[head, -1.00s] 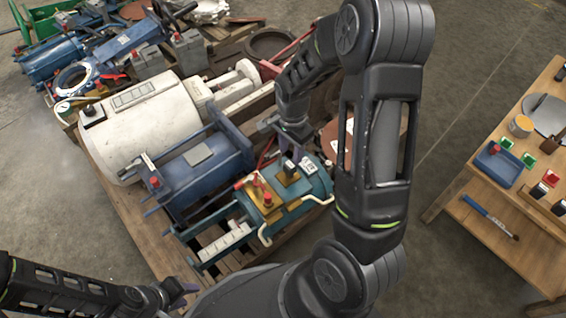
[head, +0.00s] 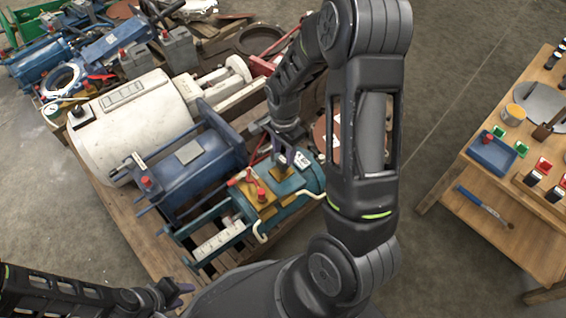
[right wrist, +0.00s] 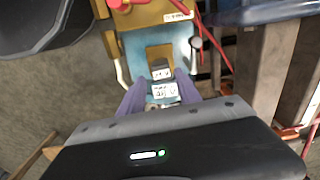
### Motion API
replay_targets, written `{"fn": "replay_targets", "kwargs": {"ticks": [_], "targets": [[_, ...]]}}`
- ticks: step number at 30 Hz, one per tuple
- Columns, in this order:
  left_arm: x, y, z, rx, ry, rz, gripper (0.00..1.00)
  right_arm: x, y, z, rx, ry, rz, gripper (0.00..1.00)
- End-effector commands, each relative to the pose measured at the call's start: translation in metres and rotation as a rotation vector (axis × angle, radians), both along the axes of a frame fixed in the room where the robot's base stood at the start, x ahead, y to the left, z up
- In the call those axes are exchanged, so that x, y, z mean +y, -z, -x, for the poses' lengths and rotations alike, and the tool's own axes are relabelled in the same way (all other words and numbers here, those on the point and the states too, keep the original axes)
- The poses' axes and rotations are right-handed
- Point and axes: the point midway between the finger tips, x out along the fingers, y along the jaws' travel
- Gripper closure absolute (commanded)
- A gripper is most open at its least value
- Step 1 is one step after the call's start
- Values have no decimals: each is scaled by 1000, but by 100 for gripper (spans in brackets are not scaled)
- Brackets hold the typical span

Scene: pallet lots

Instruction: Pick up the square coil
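A small dark block with a white label (right wrist: 165,90) lies between the purple fingers of my right gripper (right wrist: 161,80) in the right wrist view. A second labelled block (right wrist: 160,73) sits just beyond it on the brass-coloured mount of a teal machine. I cannot tell which block is the square coil. In the head view a white label (head: 301,158) shows beside my right gripper (head: 286,160), above the teal machine (head: 284,184). The right fingers appear spread, with a gap at the block. My left gripper (head: 182,289) is low at the left; its finger opening is unclear.
A blue machine (head: 192,165) and a white cylinder (head: 130,122) crowd the wooden pallet (head: 116,205). Red levers (head: 260,190) stand on the teal machine close to my right gripper.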

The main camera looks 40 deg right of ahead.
Motion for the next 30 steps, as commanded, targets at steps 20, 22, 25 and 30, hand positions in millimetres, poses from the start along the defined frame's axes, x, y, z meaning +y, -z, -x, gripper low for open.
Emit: {"fn": "replay_targets", "kwargs": {"ticks": [20,22,25,30], "targets": [[6,24,-6,-10,-14,-10,62,0,52,-3,0,0,0,60],[6,24,-6,-10,-14,-9,62,0,52,-3,0,0,0,60],[6,24,-6,-10,-14,-9,62,0,52,-3,0,0,0,60],[6,24,-6,-10,-14,-9,62,0,52,-3,0,0,0,60]]}}
